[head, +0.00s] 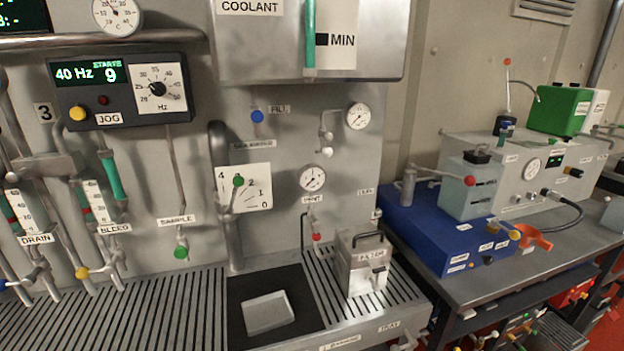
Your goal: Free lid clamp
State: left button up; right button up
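A metal box labelled FILTER (352,278) stands upright on the slatted drain tray, right of the middle in the head view. Its lid (357,245) is on top and carries a dark bar handle (368,236). A small pale latch-like part (379,276) sits on the box's front right; it looks like the lid clamp, but it is too small to tell whether it is fastened. Neither of my grippers shows in the head view.
A shallow grey tray (268,312) lies on a black mat (238,318) left of the filter box. Above are gauges, a vent valve (316,237) and piping on the panel. A blue unit (430,232) stands on the bench at right. The slats at left are mostly clear.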

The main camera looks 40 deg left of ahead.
aim_at(376, 286)
jog(key=i+l+u, duration=0.1)
jog(key=u, duration=0.4)
jog(key=i+l+u, duration=0.1)
jog(key=u, duration=0.35)
jog(key=l+u, duration=0.2)
jog(key=u, duration=0.3)
jog(key=i+l+u, duration=0.1)
jog(key=u, duration=0.4)
jog(key=l+u, duration=0.3)
jog(key=u, duration=0.2)
